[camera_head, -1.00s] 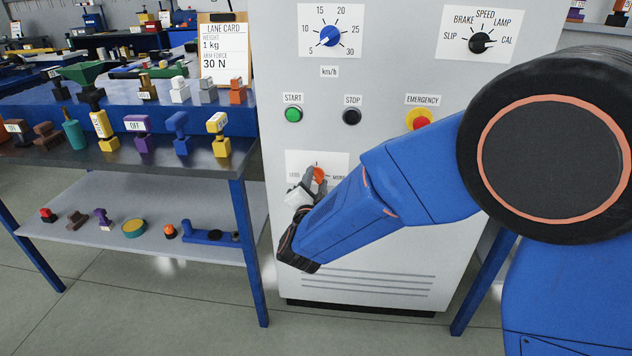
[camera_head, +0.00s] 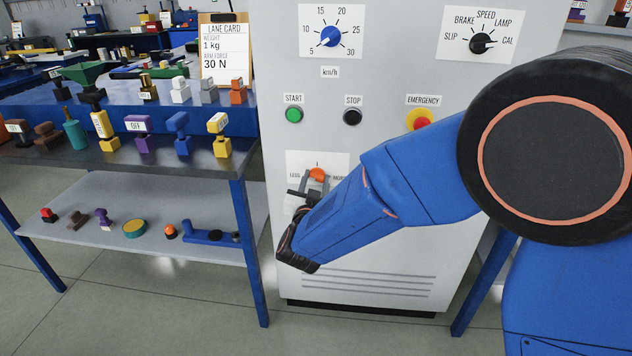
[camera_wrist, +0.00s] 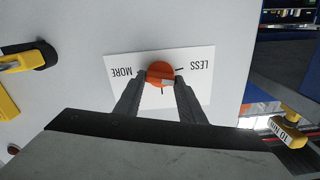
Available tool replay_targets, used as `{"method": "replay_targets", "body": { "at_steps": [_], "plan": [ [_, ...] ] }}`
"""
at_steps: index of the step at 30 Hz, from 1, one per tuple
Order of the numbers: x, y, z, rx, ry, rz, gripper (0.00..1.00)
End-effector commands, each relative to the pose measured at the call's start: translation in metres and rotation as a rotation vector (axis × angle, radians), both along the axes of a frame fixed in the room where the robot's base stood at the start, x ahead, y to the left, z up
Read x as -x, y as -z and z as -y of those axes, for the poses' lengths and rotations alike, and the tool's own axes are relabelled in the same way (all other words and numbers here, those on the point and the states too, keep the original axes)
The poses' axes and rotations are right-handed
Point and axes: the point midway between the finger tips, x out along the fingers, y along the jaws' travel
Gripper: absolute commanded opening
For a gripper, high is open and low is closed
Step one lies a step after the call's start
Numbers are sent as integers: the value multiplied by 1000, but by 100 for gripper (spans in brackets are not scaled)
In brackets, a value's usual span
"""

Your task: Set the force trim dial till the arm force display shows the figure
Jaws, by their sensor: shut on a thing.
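The force trim dial is an orange knob (camera_head: 317,174) low on the grey cabinet, on a white plate (camera_head: 340,160) marked LESS and MORE. In the wrist view the orange dial (camera_wrist: 160,73) sits between my fingertips, with the plate's lettering upside down. My gripper (camera_head: 316,178) is shut on the dial, one finger on each side; it also shows in the wrist view (camera_wrist: 159,82). The dial's exact pointer setting is hard to read. The lane card (camera_head: 224,52) reads weight 1 kg and arm force 30 N. No arm force display shows in these frames.
Above the dial are START (camera_head: 294,115), STOP (camera_head: 352,117) and red EMERGENCY (camera_head: 421,119) buttons, a blue km/h knob (camera_head: 331,36) and a black mode selector (camera_head: 479,42) pointing toward CAL. A blue-framed bench (camera_head: 200,165) with several loose items stands at left.

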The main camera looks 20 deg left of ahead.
Motion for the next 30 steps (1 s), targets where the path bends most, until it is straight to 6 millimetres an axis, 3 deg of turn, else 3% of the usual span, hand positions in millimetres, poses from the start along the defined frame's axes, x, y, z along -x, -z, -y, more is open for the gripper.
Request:
{"method": "replay_targets", "body": {
  "at_steps": [20, 21, 22, 30],
  "plan": [
    [1, 2, 0, 66, 0, 13, 14],
    [1, 2, 0, 66, -1, 13, 45],
    [1, 1, 0, 66, 0, 14, 53],
    [0, 1, 0, 64, 0, 14, 55]
  ]
}}
